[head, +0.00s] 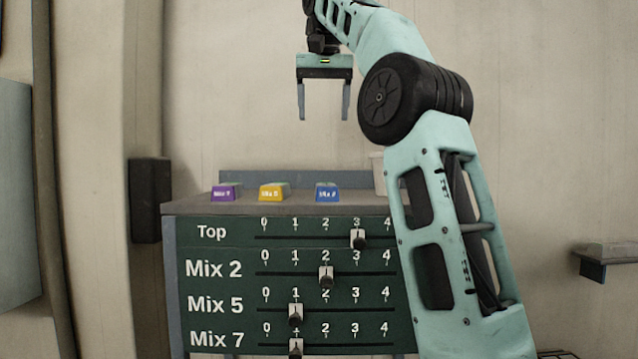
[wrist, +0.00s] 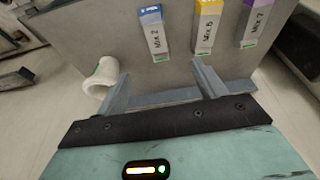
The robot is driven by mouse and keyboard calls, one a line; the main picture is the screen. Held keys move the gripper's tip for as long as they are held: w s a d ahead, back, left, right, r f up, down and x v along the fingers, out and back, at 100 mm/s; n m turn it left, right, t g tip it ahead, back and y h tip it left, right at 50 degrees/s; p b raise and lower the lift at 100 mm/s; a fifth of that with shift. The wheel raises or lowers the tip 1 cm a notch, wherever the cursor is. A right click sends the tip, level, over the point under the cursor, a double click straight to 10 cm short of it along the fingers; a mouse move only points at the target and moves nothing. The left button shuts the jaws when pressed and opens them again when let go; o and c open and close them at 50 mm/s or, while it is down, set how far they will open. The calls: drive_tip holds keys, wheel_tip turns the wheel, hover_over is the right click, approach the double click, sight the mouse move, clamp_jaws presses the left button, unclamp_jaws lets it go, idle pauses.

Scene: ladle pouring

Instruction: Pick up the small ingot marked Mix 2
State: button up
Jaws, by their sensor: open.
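The blue ingot marked Mix 2 (head: 327,192) stands on the grey table top, the rightmost of three ingots in the head view. In the wrist view the Mix 2 ingot (wrist: 154,32) is the leftmost, its label readable and its top end blue. My gripper (head: 324,116) hangs above it with fingers pointing down, open and empty, clearly apart from it. In the wrist view my gripper (wrist: 161,75) shows its two spread fingers, with the ingot beyond them. Nothing hides the ingot.
A yellow ingot marked Mix 5 (head: 272,192) and a purple one marked Mix 7 (head: 226,192) stand to its left. A white cup (wrist: 98,80) stands near the table's edge, partly behind my arm in the head view. A slider panel (head: 215,251) covers the table's front.

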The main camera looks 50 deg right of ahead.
drive_tip(key=b, duration=0.4)
hover_over(326, 191)
drive_tip(key=w+d, duration=0.3)
wheel_tip(326, 191, down, 11)
drive_tip(key=shift+f, duration=0.1)
drive_tip(key=shift+s+d+p+x, duration=0.1)
drive_tip(key=shift+p+x, duration=0.3)
drive_tip(key=shift+x, duration=0.95)
drive_tip(key=shift+s+d+p+x, duration=0.15)
drive_tip(key=shift+p+x, duration=0.25)
drive_tip(key=shift+x, duration=0.9)
drive_tip(key=c, duration=1.4)
